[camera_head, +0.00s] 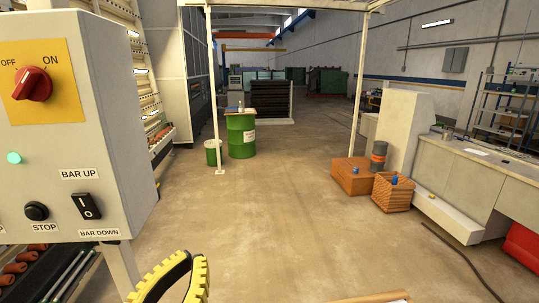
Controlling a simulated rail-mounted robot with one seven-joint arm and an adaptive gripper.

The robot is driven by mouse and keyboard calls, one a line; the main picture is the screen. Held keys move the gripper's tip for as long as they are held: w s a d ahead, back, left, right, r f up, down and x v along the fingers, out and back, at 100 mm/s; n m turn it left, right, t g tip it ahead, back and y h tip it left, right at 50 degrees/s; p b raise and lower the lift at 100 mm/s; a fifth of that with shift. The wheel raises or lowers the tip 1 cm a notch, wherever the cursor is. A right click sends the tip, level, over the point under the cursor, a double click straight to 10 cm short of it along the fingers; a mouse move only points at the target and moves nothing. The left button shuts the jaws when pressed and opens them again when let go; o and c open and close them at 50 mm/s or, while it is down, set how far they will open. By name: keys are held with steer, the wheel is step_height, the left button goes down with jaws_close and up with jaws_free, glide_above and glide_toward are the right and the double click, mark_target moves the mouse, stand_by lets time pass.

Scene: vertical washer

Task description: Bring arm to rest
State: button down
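My gripper is not recognisable in this view. A curved black part with yellow segments rises from the bottom edge, left of centre, just right of the control box's post. I cannot tell what it belongs to, and no fingertips show. The grey control box (75,120) fills the left side. It has a red rotary switch (33,85) on a yellow plate, a green light (14,158), a black STOP button (37,211) and a black BAR UP/BAR DOWN rocker (86,206). Nothing touches the front of the box.
Racks with rollers stand behind the box. A green drum (241,137) and a smaller green bin (213,153) stand beyond. Wooden crates (393,193) and a grey bench (462,175) are at right. A pale frame post (214,90) rises mid-left. The middle floor is clear.

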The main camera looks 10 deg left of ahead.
steer(key=s+d+r+m+t+h, duration=0.15)
steer(key=d+m+h, duration=0.3)
steer(key=d, duration=2.35)
steer(key=s+a+r+n+t+y+p, duration=0.1)
steer(key=a+r+n+y+p, duration=0.1)
steer(key=r+p, duration=0.8)
steer(key=s+a+r+n+y+p, duration=0.1)
steer(key=s+r+n+y+p, duration=0.1)
steer(key=r+p, duration=0.9)
step_height(320, 180, up, 3)
steer(key=shift+a+r+t, duration=0.2)
steer(key=shift+a+t, duration=0.15)
steer(key=shift+d, duration=0.1)
stand_by(2.0)
